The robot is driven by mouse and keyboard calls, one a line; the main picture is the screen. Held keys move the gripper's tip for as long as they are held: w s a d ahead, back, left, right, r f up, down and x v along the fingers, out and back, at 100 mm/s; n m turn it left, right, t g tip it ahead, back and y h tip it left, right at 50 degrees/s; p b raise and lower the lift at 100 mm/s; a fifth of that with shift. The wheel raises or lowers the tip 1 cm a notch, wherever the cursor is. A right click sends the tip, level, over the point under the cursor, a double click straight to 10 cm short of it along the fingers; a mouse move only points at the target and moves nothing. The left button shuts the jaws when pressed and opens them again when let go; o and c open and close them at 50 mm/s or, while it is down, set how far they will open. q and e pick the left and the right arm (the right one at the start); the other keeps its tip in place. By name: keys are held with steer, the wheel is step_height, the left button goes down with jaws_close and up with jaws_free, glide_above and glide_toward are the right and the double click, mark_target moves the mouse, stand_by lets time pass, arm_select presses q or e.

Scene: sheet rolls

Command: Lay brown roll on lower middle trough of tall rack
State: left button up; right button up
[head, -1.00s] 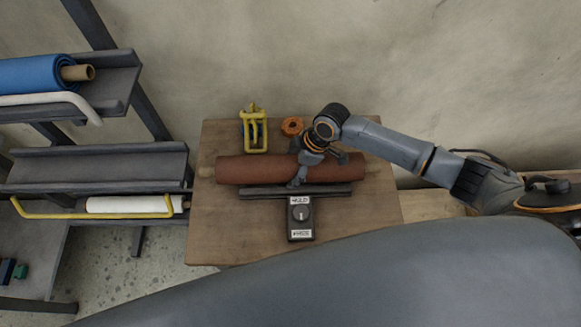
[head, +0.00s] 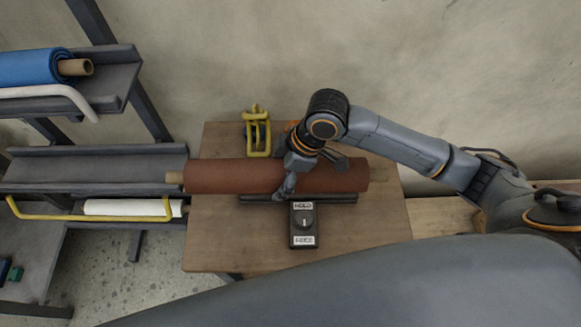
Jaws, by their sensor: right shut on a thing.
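The brown roll (head: 230,176) lies level across the picture above the wooden table, with a pale core end showing at its left. My right gripper (head: 298,180) is shut on the brown roll near its middle, from above. The tall rack (head: 128,70) stands at the left. A lower trough (head: 100,168) of it is bare where it shows, and its right end is close to the roll's left core end. The rest of the rack is cut off at the left edge. My left gripper is not in view.
A blue roll (head: 30,67) lies in the upper trough, and a white roll (head: 125,208) lies below behind a yellow bar (head: 75,217). On the table (head: 225,250) are a yellow tool (head: 257,135) and a black T-shaped holder with a dial (head: 303,225).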

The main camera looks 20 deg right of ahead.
steer(key=s+a+r+b, duration=0.1)
steer(key=s+a+r, duration=0.2)
steer(key=s+a, duration=0.1)
steer(key=shift+s+a+r, duration=0.15)
steer(key=shift+a, duration=0.3)
